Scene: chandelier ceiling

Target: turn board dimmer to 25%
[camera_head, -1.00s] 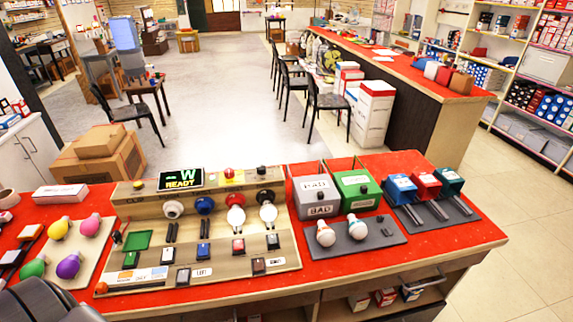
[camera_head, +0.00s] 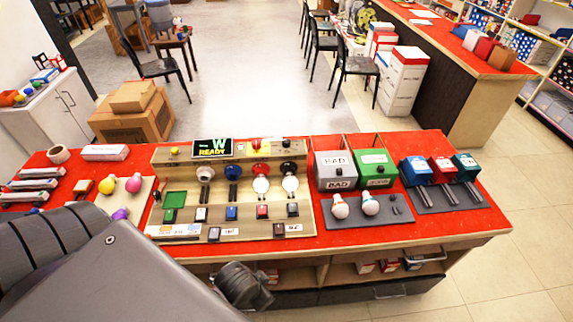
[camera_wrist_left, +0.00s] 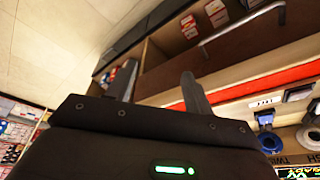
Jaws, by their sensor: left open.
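The wooden test board (camera_head: 163,222) lies on the red counter in the head view, with a display (camera_head: 212,148) reading "W READY". Sockets, bulbs and small coloured switches stand in rows on it. Which control is the dimmer is too small to tell. My left arm fills the lower left of the head view. In the left wrist view my left gripper (camera_wrist_left: 158,70) has its two fingers apart with nothing between them. It is in front of the counter, and part of the board (camera_wrist_left: 290,142) shows at the lower right. My right gripper is not in view.
A grey bin (camera_head: 335,164) and a green bin (camera_head: 374,165) stand right of the board, near two white bulbs. Blue, red and teal boxes stand farther right. Coloured bulbs lie left of the board. Shelves and a drawer handle (camera_wrist_left: 240,22) are under the counter.

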